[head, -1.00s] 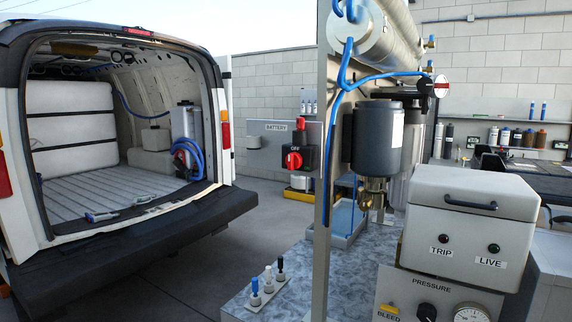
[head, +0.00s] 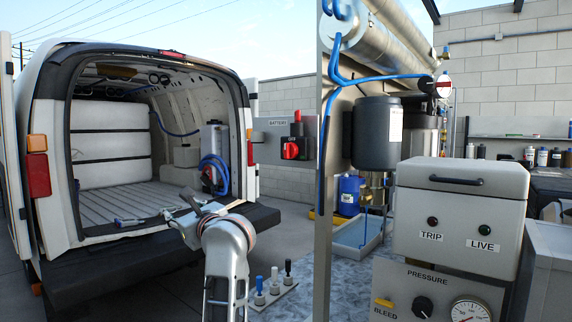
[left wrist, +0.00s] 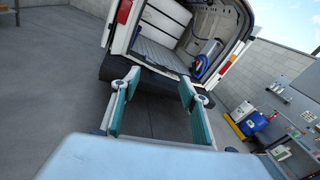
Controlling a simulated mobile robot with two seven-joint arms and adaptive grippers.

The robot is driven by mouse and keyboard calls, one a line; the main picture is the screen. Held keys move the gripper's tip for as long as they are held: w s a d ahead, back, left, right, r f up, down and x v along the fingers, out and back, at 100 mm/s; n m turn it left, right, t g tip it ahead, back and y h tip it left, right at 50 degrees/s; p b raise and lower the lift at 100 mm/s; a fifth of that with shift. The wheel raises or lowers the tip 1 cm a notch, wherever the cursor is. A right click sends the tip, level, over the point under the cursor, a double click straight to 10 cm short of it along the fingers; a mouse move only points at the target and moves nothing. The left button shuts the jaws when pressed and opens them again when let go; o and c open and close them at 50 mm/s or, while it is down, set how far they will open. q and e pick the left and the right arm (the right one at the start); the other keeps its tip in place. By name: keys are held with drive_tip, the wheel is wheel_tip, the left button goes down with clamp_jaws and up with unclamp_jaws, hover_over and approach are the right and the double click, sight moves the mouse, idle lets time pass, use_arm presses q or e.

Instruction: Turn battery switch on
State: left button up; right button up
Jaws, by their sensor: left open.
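The battery switch (head: 291,150) has a red knob on a black housing, with a smaller red part on top. It is mounted on a grey panel (head: 264,152) labelled BATTERY, between the van and the metal frame. The lettering on the knob is too small to read surely. My left gripper (head: 180,213) is in front of the van's rear, left of and nearer than the switch, apart from it. In the left wrist view, its two teal-padded fingers (left wrist: 159,90) are spread with nothing between them. The right gripper is not in view.
The open van (head: 120,190) stands at left, its rear bumper (head: 150,250) behind my arm. A metal post (head: 328,200) rises right of the switch. A grey box (head: 460,205) with TRIP and LIVE lamps stands at front right. Small capped posts (head: 274,285) stand low in front.

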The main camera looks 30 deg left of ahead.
use_arm(q)
drive_tip(key=w+d+n+t+h+b, duration=0.2)
drive_tip(key=w+d+t+h, duration=0.15)
drive_tip(key=w+h, duration=0.2)
drive_tip(key=m+t+h+b, duration=0.2)
drive_tip(key=m+t+h, duration=0.1)
drive_tip(key=t+h, duration=0.8)
approach(285, 151)
drive_tip(key=w+r+g+h, duration=0.2)
drive_tip(key=w, duration=0.4)
drive_tip(key=w+b, duration=0.1)
drive_tip(key=w, duration=0.1)
drive_tip(key=shift+w+f, duration=0.1)
drive_tip(key=shift+f, duration=0.15)
drive_tip(key=shift+w+n, duration=0.3)
drive_tip(key=shift+w, duration=0.4)
drive_tip(key=shift+r, duration=0.1)
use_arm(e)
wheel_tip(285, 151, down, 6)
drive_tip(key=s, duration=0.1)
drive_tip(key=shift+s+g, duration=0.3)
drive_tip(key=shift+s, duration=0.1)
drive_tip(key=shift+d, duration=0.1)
use_arm(q)
drive_tip(key=shift+y, duration=0.25)
drive_tip(key=c, duration=1.1)
